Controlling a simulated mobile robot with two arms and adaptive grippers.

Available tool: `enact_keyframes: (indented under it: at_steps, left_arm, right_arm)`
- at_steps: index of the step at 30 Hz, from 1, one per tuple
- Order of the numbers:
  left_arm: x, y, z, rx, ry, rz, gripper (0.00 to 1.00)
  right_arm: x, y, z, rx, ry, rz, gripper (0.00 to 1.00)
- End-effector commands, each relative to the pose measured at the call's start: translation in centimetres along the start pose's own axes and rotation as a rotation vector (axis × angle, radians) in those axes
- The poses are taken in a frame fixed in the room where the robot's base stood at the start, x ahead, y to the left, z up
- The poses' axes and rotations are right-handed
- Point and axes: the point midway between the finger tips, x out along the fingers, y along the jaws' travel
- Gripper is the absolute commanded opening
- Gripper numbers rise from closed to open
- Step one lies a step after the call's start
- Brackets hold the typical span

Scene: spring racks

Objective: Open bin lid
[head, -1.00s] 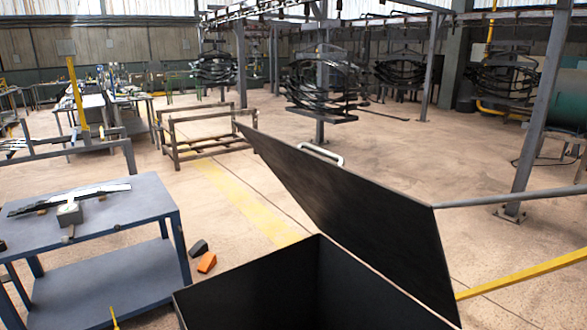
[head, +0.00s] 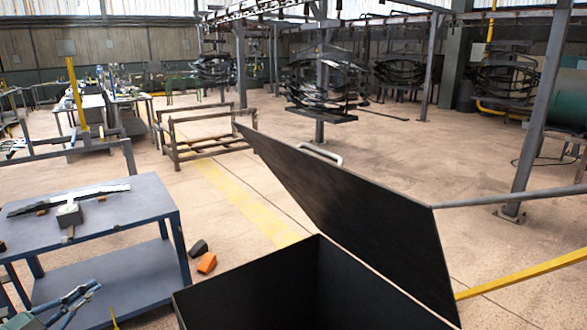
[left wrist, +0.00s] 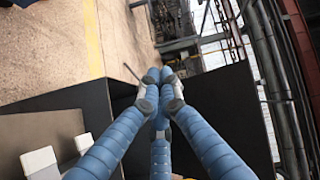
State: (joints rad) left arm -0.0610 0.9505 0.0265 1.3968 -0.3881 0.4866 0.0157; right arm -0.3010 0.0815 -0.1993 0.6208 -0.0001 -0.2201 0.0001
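The black bin (head: 250,287) stands at the bottom centre of the head view, and its inside shows. Its black lid (head: 350,205) stands raised and tilted, with a pale handle (head: 322,154) at its upper edge. My left gripper (head: 92,290) is low at the left of the head view, apart from the bin and lid. In the left wrist view its blue fingers (left wrist: 159,76) come together at the tips with nothing seen between them. Dark panels behind them look like the bin, partly hidden by the fingers. My right gripper is not in view.
A blue-grey table (head: 120,212) with a metal part stands at the left, near my left gripper. An orange block (head: 207,263) and a dark block (head: 198,247) lie on the floor between table and bin. A yellow bar (head: 525,275) lies right of the bin. Floor beyond is mostly clear.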

Motion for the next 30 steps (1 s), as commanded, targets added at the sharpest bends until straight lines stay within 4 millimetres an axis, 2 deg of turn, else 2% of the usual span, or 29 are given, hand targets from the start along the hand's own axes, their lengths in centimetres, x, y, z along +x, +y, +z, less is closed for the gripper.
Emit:
enact_keyframes:
  at_steps: [1,3,6,12,15,17,30]
  left_arm:
    - [1.0,-2.8,-4.2,0.047,0.104,-0.039,0.0]
    - [1.5,-5.8,-9.3,0.111,0.231,-0.079,0.0]
    - [1.2,-9.0,-15.8,0.202,0.389,-0.125,0.0]
    - [-1.6,-12.9,-26.6,0.39,0.655,-0.191,0.0]
    - [-3.4,-13.7,-30.8,0.472,0.762,-0.218,0.0]
    - [-3.0,-13.2,-30.5,0.41,0.746,-0.25,0.0]
    - [-2.2,-12.7,-32.3,0.172,0.729,-0.43,0.0]
  right_arm:
    - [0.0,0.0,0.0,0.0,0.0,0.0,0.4]
    - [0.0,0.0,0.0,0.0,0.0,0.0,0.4]
    - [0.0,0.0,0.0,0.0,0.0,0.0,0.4]
    - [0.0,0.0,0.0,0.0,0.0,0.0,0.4]
    - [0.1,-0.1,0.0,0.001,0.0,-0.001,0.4]
    - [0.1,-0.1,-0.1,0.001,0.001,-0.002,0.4]
    - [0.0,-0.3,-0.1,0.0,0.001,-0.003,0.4]
